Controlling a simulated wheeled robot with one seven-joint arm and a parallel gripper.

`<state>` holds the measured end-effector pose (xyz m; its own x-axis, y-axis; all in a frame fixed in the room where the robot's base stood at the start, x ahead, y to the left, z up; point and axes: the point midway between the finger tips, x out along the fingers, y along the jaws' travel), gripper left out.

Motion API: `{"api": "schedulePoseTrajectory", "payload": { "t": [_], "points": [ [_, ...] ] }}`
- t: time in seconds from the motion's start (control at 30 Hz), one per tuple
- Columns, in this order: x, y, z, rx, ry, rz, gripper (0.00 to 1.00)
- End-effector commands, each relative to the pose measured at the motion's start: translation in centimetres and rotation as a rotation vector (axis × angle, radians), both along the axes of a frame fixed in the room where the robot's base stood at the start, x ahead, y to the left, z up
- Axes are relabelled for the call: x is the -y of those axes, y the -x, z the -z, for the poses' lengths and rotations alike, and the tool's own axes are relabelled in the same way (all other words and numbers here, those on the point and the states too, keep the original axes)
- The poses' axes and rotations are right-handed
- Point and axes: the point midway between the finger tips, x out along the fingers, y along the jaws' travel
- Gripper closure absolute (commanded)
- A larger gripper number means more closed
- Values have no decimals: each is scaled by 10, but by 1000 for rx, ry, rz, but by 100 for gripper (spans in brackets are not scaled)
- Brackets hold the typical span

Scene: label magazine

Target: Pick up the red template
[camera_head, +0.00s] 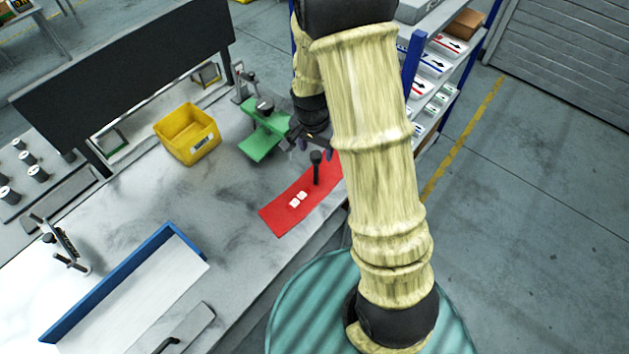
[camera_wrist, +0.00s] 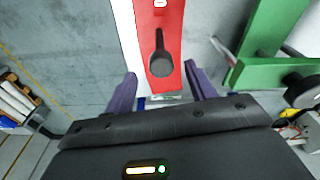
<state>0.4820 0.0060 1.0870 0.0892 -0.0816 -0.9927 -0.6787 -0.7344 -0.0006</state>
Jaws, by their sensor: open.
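The red template (camera_head: 280,214) is a flat red plate lying on the grey workbench near its front edge. It has a black upright knob (camera_head: 316,166) and small white pieces (camera_head: 298,199) on it. In the wrist view the red template (camera_wrist: 173,28) runs up from between my fingers, with its dark knob (camera_wrist: 160,62) just ahead of them. My gripper (camera_wrist: 160,82) is open, its purple fingers on either side of the template's near end, holding nothing. In the head view my arm hides part of the template's right end.
A green fixture (camera_head: 262,140) stands close beside the template, also in the wrist view (camera_wrist: 262,66). A yellow bin (camera_head: 188,134) is behind it. A blue-edged white tray (camera_head: 135,290) lies at the left front. A shelf (camera_head: 411,62) stands at right.

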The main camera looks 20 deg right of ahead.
Motion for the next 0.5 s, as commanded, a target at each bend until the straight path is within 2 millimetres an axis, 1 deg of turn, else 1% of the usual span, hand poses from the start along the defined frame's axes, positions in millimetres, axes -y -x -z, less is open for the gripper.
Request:
{"api": "schedulePoseTrajectory", "payload": {
  "t": [0.17,0.5],
  "points": [
    [1,-1,7,-4,0,0,45],
    [3,-5,43,-4,2,0,45]
  ]
}}
